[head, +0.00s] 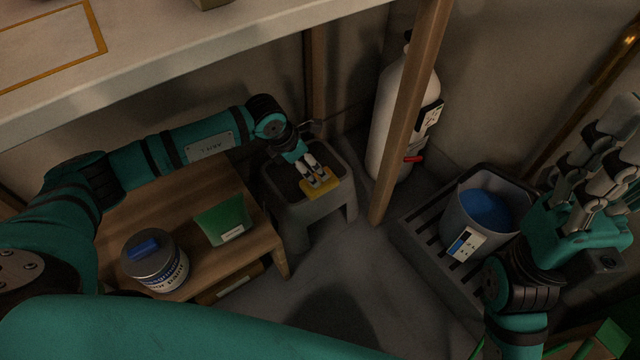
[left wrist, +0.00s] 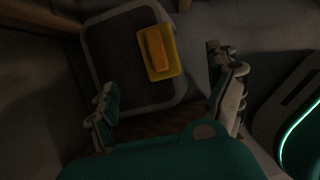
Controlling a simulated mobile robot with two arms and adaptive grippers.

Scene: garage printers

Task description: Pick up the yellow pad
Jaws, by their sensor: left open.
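The yellow pad (head: 321,190) lies on top of a small grey stool (head: 343,207) with a dark top. In the left wrist view the pad (left wrist: 173,64) shows as a yellow piece with an orange raised part, near the edge of the stool top (left wrist: 92,56). My left gripper (head: 318,179) is over the pad in the head view, its fingers hiding part of it. In the left wrist view my left gripper (left wrist: 165,82) is open and empty, and the pad appears beyond the fingers, not between them. My right gripper (head: 608,140) is at the right edge, fingers upward.
A low wooden bench (head: 190,206) left of the stool holds a paint can (head: 155,262) and a green box (head: 223,220). A wooden post (head: 408,115) and a white cylinder (head: 389,105) stand right of the stool. A grey bucket (head: 456,222) sits on a slatted platform (head: 420,237).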

